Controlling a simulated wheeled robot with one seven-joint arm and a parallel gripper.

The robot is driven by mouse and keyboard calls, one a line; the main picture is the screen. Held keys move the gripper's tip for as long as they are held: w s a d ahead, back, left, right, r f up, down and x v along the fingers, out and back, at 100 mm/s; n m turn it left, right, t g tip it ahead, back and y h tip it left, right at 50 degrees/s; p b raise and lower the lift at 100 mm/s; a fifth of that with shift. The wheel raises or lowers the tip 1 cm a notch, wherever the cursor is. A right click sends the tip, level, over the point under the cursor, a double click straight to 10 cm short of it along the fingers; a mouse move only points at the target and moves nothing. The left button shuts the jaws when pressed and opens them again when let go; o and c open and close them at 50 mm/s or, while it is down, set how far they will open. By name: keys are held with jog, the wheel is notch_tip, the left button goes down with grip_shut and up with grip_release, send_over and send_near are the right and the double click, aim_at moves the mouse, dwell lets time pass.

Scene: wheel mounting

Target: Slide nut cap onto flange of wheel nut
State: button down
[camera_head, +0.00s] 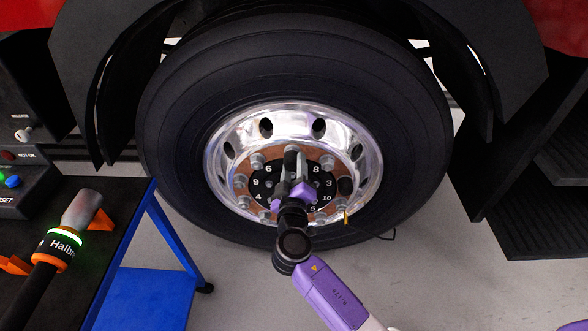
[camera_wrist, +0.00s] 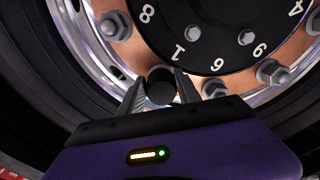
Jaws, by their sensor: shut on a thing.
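My gripper (camera_head: 292,178) is in front of the upper part of the wheel hub. Its two fingers (camera_wrist: 162,88) are shut on the nut cap, a small cylinder that looks dark in the wrist view (camera_wrist: 159,87) and grey in the head view (camera_head: 290,157). The cap lies over the top nut position, near the number 1, and hides what is behind it. I cannot tell whether it touches that nut or its flange. Bare grey wheel nuts sit on either side, one to the left (camera_wrist: 113,26) and one to the right (camera_wrist: 214,88).
The large black tire (camera_head: 180,130) and shiny rim (camera_head: 225,130) surround the copper-coloured hub ring. A blue-legged table (camera_head: 135,220) at left carries a Halbro-like labelled tool (camera_head: 62,245). Black steps (camera_head: 530,200) stand at right.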

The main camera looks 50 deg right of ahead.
jog(key=shift+w+d, duration=0.4)
jog(key=shift+d, duration=0.05)
jog(key=shift+w+d, duration=0.1)
jog(key=shift+d, duration=0.05)
dwell(0.3)
jog(key=c, duration=0.8)
grip_release()
jog(key=shift+o, duration=0.2)
jog(key=v, duration=0.8)
